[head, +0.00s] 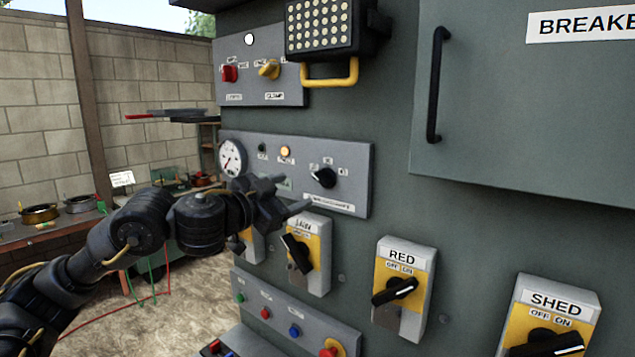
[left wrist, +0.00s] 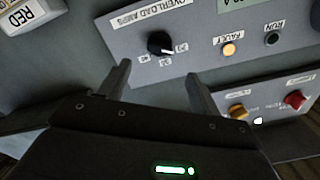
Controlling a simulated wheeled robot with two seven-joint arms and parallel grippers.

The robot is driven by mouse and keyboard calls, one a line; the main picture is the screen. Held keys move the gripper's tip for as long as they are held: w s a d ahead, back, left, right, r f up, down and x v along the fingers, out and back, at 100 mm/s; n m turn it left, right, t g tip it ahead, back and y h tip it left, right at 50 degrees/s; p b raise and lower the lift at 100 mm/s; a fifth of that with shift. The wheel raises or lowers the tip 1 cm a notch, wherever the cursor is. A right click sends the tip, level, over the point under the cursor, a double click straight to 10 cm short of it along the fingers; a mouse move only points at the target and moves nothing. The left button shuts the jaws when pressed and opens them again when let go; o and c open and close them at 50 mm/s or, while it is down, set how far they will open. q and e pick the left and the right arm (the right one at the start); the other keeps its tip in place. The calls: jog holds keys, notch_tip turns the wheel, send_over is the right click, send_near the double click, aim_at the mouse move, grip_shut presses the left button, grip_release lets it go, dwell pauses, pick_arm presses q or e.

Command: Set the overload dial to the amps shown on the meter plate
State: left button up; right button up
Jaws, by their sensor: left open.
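The overload dial (head: 323,178) is a black knob on a grey panel (head: 357,160) with small marks around it; it also shows in the left wrist view (left wrist: 160,43), beside an "OVERLOAD AMPS" label. I cannot tell its exact setting. A round white gauge (head: 232,158) with a red needle is at the panel's left end. A greenish plate (left wrist: 238,5) is cut off by the left wrist view's top edge, so its figure is not fully readable. My left gripper (head: 292,193) is open and empty; in the left wrist view its fingertips (left wrist: 158,70) point at the dial, apart from it. My right gripper is out of view.
An amber fault lamp (head: 285,151) shares the panel. Below are yellow switch boxes, including RED (head: 402,285) and SHED (head: 547,315). Above are a panel with red and yellow knobs (head: 268,70) and a lamp (head: 330,28). A handled breaker door (head: 520,100) is at right.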

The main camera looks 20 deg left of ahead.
aim_at(319, 181)
pick_arm(q)
jog(key=p+x, duration=0.2)
jog(key=x, duration=0.6)
jog(key=shift+w+d, duration=0.15)
jog(key=shift+w, duration=0.25)
jog(key=shift+w+d, duration=0.25)
jog(key=shift+w, duration=0.35)
jog(key=shift+c, duration=0.4)
jog(key=c, duration=0.9)
